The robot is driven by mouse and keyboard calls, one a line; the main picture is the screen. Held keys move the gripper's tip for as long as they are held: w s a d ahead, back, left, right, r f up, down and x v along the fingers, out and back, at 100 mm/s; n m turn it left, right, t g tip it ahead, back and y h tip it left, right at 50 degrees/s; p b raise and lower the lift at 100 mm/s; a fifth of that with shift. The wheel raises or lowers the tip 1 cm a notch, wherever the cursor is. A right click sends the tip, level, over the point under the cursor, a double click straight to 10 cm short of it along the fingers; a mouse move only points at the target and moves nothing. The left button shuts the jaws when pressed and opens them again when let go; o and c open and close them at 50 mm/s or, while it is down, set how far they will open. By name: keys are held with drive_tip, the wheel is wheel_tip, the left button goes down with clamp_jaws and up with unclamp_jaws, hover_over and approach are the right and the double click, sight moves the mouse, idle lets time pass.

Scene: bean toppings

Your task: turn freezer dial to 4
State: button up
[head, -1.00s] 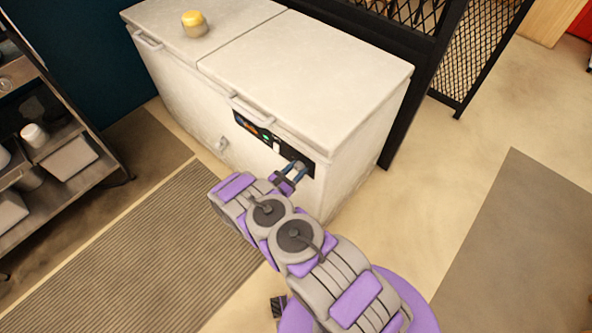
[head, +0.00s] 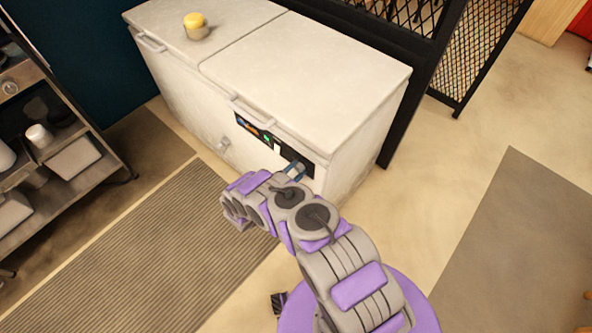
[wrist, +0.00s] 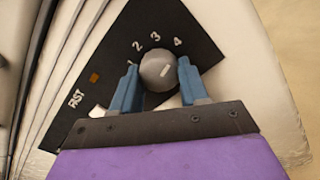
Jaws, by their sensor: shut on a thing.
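A short pale mark on the dial slants up and right, roughly toward the 4. My gripper (wrist: 158,82) is shut on the dial, one blue finger at each side. In the head view my gripper (head: 294,169) is at the panel's right end, and my arm partly hides it.
A yellow-topped container (head: 196,26) stands on the freezer lid. A metal shelf rack (head: 85,160) is at the left. A ribbed mat (head: 130,260) lies before the freezer. A black mesh partition (head: 470,50) stands behind it.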

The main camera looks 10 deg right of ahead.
drive_tip(key=shift+a+m, duration=0.1)
drive_tip(key=shift+m, duration=0.4)
drive_tip(key=o, duration=1.1)
drive_tip(key=shift+c, duration=0.2)
drive_tip(key=b+v, duration=0.1)
drive_tip(key=v, duration=1.6)
drive_tip(key=shift+a, duration=0.2)
drive_tip(key=shift+s, duration=0.1)
